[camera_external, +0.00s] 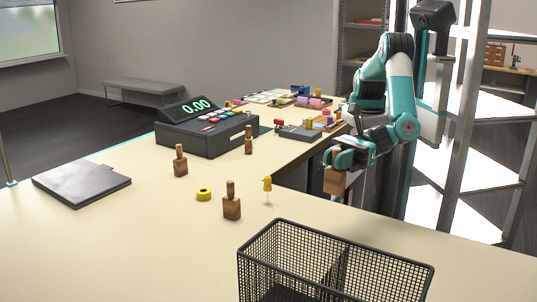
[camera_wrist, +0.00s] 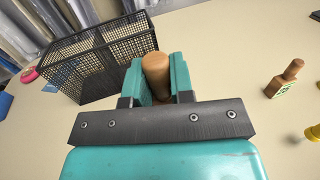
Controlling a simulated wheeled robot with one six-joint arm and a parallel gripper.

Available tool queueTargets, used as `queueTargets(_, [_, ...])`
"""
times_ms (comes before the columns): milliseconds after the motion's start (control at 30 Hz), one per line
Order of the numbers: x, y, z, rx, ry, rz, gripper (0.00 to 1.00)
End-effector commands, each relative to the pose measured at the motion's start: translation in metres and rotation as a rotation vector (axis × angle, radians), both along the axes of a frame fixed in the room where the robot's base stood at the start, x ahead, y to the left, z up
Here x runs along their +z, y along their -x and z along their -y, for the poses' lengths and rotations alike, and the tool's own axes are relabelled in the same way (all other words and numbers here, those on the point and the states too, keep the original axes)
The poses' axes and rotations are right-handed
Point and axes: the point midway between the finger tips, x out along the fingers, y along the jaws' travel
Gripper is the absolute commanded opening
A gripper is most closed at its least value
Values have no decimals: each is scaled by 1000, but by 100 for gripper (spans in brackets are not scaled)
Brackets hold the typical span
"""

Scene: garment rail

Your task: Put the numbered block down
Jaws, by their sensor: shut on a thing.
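My gripper (camera_external: 346,158) is shut on a brown wooden block with a round handle (camera_wrist: 155,66), seen between the teal fingers in the wrist view. In the external view the block's square body (camera_external: 334,181) hangs below the fingers, over the far right edge of the cream table (camera_external: 130,240); whether it touches anything is hard to tell. No number shows on it. A similar handled block (camera_external: 232,207) stands upright on the table, and in the wrist view a handled block (camera_wrist: 284,79) shows a pale green marked face. Two more handled blocks (camera_external: 180,161) (camera_external: 248,140) stand farther back.
A black wire basket (camera_external: 335,262) stands at the front right and shows at upper left in the wrist view (camera_wrist: 85,65). A yellow tape roll (camera_external: 204,194) and yellow pin (camera_external: 267,186) are mid-table. A dark register (camera_external: 205,128) and flat grey pad (camera_external: 82,185) stand left; the front left is clear.

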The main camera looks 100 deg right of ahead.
Motion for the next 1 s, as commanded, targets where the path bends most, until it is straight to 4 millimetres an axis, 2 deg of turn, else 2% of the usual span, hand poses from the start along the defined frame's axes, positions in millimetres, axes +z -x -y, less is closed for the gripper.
queueTargets(33, [25,0,0,0,0,0,0])
queueTargets(200, [51,0,0,0,1,-1,0])
queueTargets(333, [54,0,7,8,-1,3,0])
queueTargets(467, [45,3,29,36,-3,13,0])
queueTargets(567, [36,5,56,70,-3,17,0])
queueTargets(667, [31,-1,93,98,-3,16,0])
queueTargets(700, [32,-10,111,97,-3,16,0])
queueTargets(867, [41,-54,176,44,-5,18,0])
queueTargets(1000, [48,-95,242,-37,-3,23,0])
